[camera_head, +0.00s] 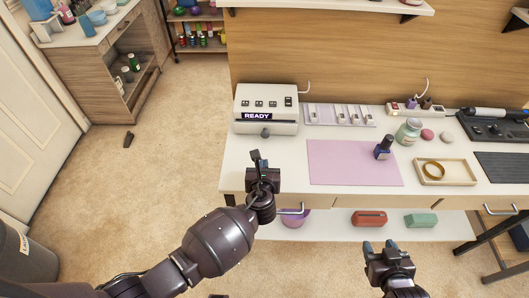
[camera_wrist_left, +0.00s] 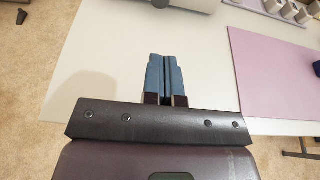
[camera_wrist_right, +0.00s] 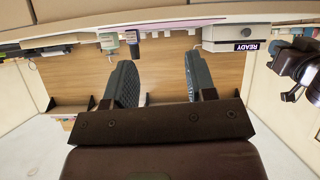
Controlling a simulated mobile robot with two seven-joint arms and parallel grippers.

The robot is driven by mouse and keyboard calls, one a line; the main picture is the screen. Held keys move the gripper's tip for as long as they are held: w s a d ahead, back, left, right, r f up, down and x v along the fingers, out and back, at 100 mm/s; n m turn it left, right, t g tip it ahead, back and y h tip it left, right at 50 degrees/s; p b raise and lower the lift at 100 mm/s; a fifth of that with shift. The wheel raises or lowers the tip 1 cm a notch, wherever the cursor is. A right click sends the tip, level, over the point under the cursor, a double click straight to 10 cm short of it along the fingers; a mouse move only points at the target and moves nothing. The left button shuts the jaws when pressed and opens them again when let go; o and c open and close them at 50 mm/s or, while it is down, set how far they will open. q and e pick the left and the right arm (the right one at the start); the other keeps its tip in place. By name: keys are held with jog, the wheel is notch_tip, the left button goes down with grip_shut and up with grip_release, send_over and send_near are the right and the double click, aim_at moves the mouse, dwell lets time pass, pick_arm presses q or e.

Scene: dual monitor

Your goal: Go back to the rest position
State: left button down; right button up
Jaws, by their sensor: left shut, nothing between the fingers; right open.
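My left gripper (camera_head: 258,160) is over the front left part of the white desk (camera_head: 238,178), left of the pink mat (camera_head: 350,165). Its blue-grey fingers are closed together with nothing between them, as the left wrist view (camera_wrist_left: 165,78) shows. My right gripper (camera_head: 378,247) is in front of the desk, low and right of centre in the head view. Its fingers stand apart and empty in the right wrist view (camera_wrist_right: 158,82). In that view the scene appears upside down, and my left arm shows at the right edge.
A white device reading READY (camera_head: 264,110) stands behind my left gripper. A dark blue bottle (camera_head: 383,150) stands on the mat; a tray with a ring (camera_head: 446,172) lies to its right. Carpet (camera_head: 150,180) is open at left.

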pick_arm(q)
jog(key=shift+s, duration=0.15)
jog(key=shift+d+n, duration=0.2)
jog(key=shift+n, duration=0.8)
jog(key=shift+d+n+h, duration=0.35)
jog(key=shift+n+h, duration=0.05)
jog(key=shift+n, duration=0.5)
jog(key=s+a+r+n+h, duration=0.1)
jog(key=s+a+r+n, duration=0.3)
jog(key=n, duration=0.8)
jog(key=s+a+r+n+h, duration=0.15)
jog(key=a+n, duration=0.45)
jog(key=n, duration=0.6)
jog(key=s+a+f+n+g+y, duration=0.1)
jog(key=s+a+f+n, duration=0.2)
jog(key=s+a, duration=0.5)
jog(key=s+a+f+n+g+y, duration=0.1)
jog(key=s+a+f+n+y, duration=0.1)
jog(key=s+a, duration=0.6)
jog(key=s+f+n, duration=0.1)
jog(key=s+n, duration=0.1)
jog(key=shift+s+a+f+g, duration=0.3)
jog(key=shift+s+f+g, duration=0.05)
jog(key=shift+g, duration=0.05)
jog(key=shift+y, duration=0.25)
